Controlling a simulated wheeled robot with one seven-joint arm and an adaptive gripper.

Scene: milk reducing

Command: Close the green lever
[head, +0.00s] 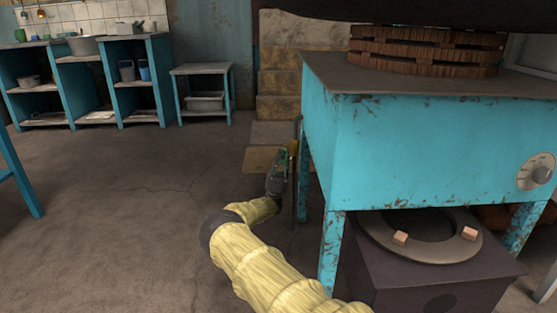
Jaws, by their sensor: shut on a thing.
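My gripper (282,162) is at the end of my yellow-sleeved arm, close to the left side of the turquoise stove. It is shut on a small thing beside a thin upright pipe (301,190). A little green shows at the fingers, which fits the green lever (283,156), but it is small and mostly hidden by the gripper. A small yellow part (292,147) shows just above the fingers, next to the pipe. The lever's angle cannot be made out.
The turquoise stove (400,150) with a round dial (541,171) stands at right. A dark box with a ring-shaped top (430,240) is beneath it. Stone steps (276,107) rise behind my gripper. Turquoise shelves (65,85) and a small table (201,69) stand far left. The floor at left is clear.

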